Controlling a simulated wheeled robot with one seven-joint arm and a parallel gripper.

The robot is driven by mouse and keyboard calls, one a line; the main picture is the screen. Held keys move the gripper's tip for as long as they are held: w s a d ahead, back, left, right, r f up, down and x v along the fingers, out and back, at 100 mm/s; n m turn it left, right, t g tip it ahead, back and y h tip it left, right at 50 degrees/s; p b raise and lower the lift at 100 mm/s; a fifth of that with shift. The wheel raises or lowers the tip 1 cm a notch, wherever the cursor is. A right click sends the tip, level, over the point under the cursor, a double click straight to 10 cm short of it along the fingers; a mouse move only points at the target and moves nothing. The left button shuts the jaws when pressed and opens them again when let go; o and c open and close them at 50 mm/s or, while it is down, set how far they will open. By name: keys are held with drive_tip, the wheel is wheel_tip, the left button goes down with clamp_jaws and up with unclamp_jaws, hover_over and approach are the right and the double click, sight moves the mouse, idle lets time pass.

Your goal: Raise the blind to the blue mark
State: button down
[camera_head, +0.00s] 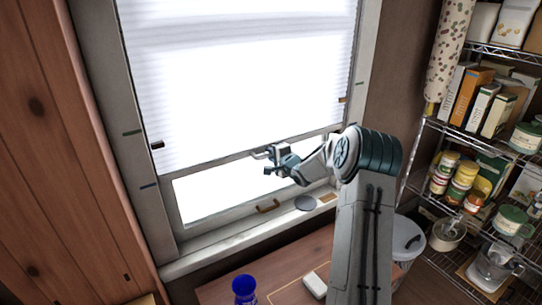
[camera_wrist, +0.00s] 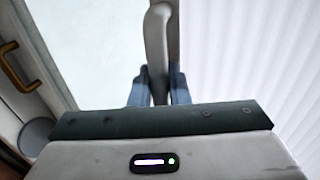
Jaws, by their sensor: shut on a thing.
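The white pleated blind (camera_head: 230,90) covers the upper part of the window. Its grey bottom rail (camera_head: 215,162) runs across the window with bare glass below. A dark blue mark (camera_head: 149,186) is on the left window frame, roughly level with the rail's left end. My gripper (camera_head: 268,162) is at the middle of the rail, shut on the blind's grey handle (camera_wrist: 158,45). In the wrist view the handle stands between my two blue fingertips (camera_wrist: 158,90), with the blind to its right.
A dark green mark (camera_head: 131,132) sits higher on the left frame. A blue-lidded jar (camera_head: 244,289) stands on the wooden table below. Loaded wire shelves (camera_head: 470,130) stand at right.

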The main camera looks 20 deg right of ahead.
drive_tip(key=shift+r+p, duration=0.4)
drive_tip(key=shift+r, duration=0.5)
drive_tip(key=c, duration=1.4)
unclamp_jaws()
drive_tip(key=shift+f, duration=0.1)
drive_tip(key=shift+s+d, duration=0.15)
drive_tip(key=shift+s, duration=0.25)
drive_tip(key=v, duration=1.3)
drive_tip(key=shift+b, duration=0.45)
